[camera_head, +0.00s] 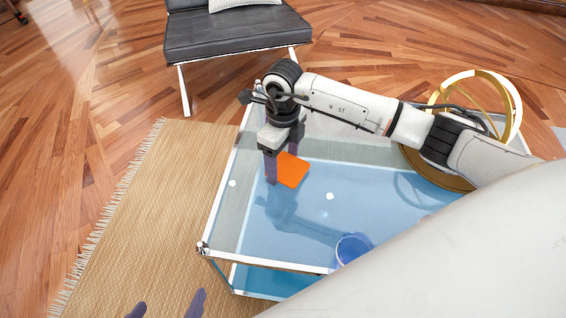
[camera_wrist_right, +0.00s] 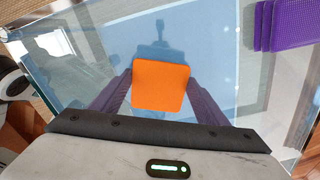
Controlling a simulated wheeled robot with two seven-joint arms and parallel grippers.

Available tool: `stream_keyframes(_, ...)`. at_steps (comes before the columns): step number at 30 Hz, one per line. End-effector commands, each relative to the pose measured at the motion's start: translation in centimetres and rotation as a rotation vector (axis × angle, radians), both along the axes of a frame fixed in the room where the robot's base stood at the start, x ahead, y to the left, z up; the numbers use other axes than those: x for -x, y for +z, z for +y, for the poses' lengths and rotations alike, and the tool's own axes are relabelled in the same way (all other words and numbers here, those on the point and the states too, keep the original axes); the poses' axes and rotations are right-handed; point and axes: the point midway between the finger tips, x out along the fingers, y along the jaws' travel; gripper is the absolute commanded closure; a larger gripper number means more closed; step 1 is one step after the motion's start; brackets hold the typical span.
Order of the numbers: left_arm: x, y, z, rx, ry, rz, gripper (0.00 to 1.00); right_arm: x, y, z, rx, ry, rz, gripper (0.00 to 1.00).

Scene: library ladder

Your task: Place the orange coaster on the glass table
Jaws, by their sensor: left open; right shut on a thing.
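The orange coaster (camera_head: 293,171) is held by my right gripper (camera_head: 283,165), over the far left part of the glass table (camera_head: 300,204). In the right wrist view the coaster (camera_wrist_right: 160,86) sits between the two purple fingers (camera_wrist_right: 160,98), which are shut on its sides. Glass and a reflection of the arm show beyond it. How far the coaster is above the glass is hard to judge. My left gripper (camera_head: 166,303) is open and empty over the woven rug at the bottom edge; only its purple fingertips show.
A gold ring ornament (camera_head: 512,100) stands at the table's far right. A blue cup (camera_head: 352,249) is near the front edge, partly hidden by my arm. A grey bench (camera_head: 235,35) stands behind the table. The woven rug (camera_head: 150,220) lies left. The middle glass looks mostly clear.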

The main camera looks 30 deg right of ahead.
Motion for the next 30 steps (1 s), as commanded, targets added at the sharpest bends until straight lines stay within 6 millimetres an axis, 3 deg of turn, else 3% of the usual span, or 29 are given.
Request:
stream_keyframes(12, 0.1, -0.4, -0.1, -0.002, -0.007, 0.01, 0.05, -0.1, -0.6, 0.0, 0.0, 0.0, -0.002, 0.57)
stream_keyframes(13, 0.0, -0.3, -0.1, -0.003, -0.007, 0.012, 0.05, -0.1, -0.5, 0.0, 0.0, 0.0, -0.002, 0.29)
stream_keyframes(16, 0.0, -0.2, -0.1, -0.002, -0.007, 0.011, 0.05, -0.1, -0.5, 0.0, 0.0, 0.0, -0.002, 0.13)
stream_keyframes(25, 0.0, -0.1, -0.1, -0.002, -0.006, 0.008, 0.05, -0.1, -0.3, 0.0, 0.0, 0.0, -0.002, 0.13)
stream_keyframes(30, -0.4, 0.9, 0.0, 0.002, 0.005, -0.018, 0.05, -0.1, 1.6, -0.1, 0.0, 0.001, -0.004, 0.13)
